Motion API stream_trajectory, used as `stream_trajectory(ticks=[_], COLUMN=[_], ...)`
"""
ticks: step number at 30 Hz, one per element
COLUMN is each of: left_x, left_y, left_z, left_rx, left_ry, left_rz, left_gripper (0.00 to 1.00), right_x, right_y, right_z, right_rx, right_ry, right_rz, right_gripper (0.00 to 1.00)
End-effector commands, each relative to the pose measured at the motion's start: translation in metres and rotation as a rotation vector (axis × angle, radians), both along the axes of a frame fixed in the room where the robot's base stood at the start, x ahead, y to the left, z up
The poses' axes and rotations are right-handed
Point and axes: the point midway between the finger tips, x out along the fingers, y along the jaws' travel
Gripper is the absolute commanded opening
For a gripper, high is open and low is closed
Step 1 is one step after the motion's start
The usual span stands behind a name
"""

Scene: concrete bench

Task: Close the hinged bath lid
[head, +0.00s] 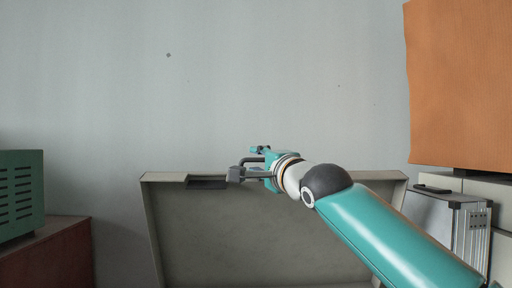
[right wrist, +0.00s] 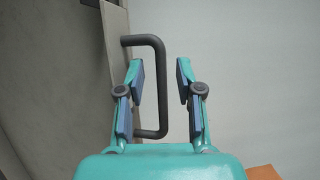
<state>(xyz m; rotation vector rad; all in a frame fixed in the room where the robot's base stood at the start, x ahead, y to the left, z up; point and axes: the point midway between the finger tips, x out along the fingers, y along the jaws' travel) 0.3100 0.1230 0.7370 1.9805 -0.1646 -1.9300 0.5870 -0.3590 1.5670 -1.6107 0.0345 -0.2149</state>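The bath lid (head: 265,235) stands raised, its broad grey inner face and pale rim showing in the head view. In the right wrist view the lid (right wrist: 60,80) fills the left side. A dark U-shaped handle (right wrist: 160,60) stands out from it; it also shows in the head view (head: 236,173). My right gripper (right wrist: 160,92) is open around the handle's long bar, one finger on each side, with gaps visible. In the head view my right gripper (head: 262,164) is at the lid's top edge, partly hiding the handle. My left gripper is not in view.
A green slotted box (head: 20,195) stands on a reddish-brown cabinet (head: 50,255) at the left. A silver case (head: 450,220) stands right of the lid. An orange sheet (head: 460,85) hangs at upper right. The bath below the lid is not visible.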

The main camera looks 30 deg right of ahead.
Motion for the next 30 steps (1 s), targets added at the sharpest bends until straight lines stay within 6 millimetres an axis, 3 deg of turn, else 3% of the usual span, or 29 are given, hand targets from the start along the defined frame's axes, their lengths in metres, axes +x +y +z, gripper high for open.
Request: stream_trajectory(ticks=[4,14,21,30], left_x=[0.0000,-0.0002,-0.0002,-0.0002], left_y=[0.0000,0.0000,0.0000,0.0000], left_z=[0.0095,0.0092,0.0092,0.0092], left_rx=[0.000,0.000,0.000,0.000], left_ry=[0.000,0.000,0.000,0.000], left_rz=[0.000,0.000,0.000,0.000], left_gripper=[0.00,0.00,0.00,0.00], right_x=[0.0110,0.0130,0.0129,0.0131], right_y=[-0.0027,-0.0031,-0.0032,-0.0031], right_z=[0.0022,0.0010,0.0009,0.0002], right_rx=[-0.001,0.000,0.000,0.001], right_ry=[0.001,-0.001,0.000,0.002], right_rz=[-0.002,-0.001,-0.002,-0.002], right_gripper=[0.36,0.36,0.00,0.00])
